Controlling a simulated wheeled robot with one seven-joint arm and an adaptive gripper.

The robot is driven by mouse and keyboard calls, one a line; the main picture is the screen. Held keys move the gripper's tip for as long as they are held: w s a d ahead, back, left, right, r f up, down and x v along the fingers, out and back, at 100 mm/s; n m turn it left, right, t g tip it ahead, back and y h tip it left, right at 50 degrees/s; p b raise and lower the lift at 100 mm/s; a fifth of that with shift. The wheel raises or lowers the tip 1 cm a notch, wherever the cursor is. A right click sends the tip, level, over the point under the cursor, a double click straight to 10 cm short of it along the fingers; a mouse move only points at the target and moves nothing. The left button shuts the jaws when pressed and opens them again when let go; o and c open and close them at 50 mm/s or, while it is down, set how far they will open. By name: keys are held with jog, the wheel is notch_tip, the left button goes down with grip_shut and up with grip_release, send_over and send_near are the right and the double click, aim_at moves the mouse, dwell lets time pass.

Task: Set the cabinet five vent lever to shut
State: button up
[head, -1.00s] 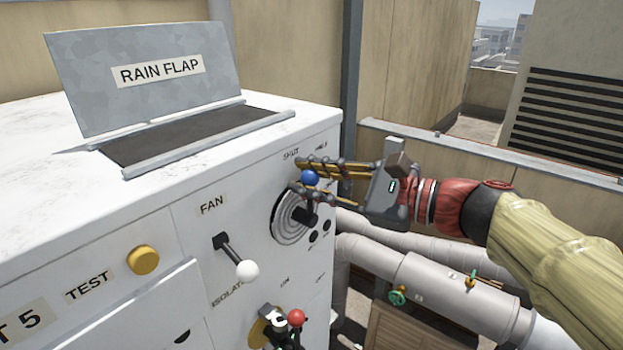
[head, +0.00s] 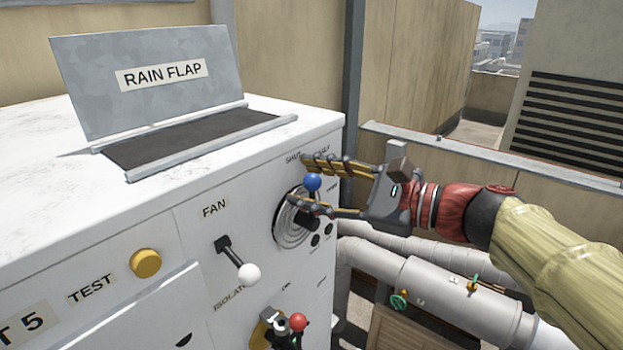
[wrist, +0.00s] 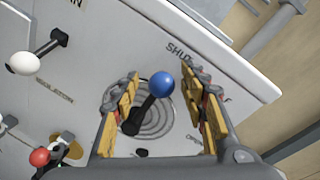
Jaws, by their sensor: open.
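The vent lever, a dark arm with a blue ball knob (head: 313,182), sits on a round grey ringed dial (head: 290,220) on the front of the white cabinet (head: 190,235). The wrist view shows the blue knob (wrist: 162,84) at the lever's upper right end, toward a partly covered label starting "SHU" (wrist: 178,50). My gripper (head: 312,184) is open, with one finger above and one below the knob in the head view. In the wrist view my gripper (wrist: 165,105) has its pads on either side of the lever, with gaps showing.
A white-knobbed fan lever (head: 248,274) and a red-knobbed handle (head: 297,321) stick out left of and below the dial. A yellow test button (head: 146,263) and raised rain flap (head: 145,85) are further left. Pipes (head: 430,285) run at lower right.

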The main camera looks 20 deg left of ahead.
jog(key=v, duration=1.2)
jog(key=s+d+f+n+h+b, duration=0.1)
jog(key=d+f+n+h, duration=0.15)
jog(key=f, duration=0.65)
jog(key=d+f+n+h, duration=0.2)
jog(key=d+f+h, duration=0.15)
jog(key=f, duration=0.55)
jog(key=s+d+f+n+h+b, duration=0.3)
jog(key=s+d+f+b, duration=0.1)
jog(key=f, duration=0.5)
jog(key=s+d+f+n+h+b, duration=0.3)
jog(key=d+f+b, duration=0.3)
jog(key=f, duration=0.3)
jog(key=s+d+f+n+t+h+b, duration=0.1)
jog(key=s+d+f+n+h+b, duration=0.2)
jog(key=f, duration=0.6)
jog(key=s+d+h+b, duration=0.1)
jog(key=s+d+b, duration=0.1)
jog(key=b, duration=0.1)
jog(key=shift+s+d+n, duration=0.3)
jog(key=shift+s+n, duration=0.05)
jog(key=shift+s, duration=0.05)
jog(key=shift+c, duration=0.4)
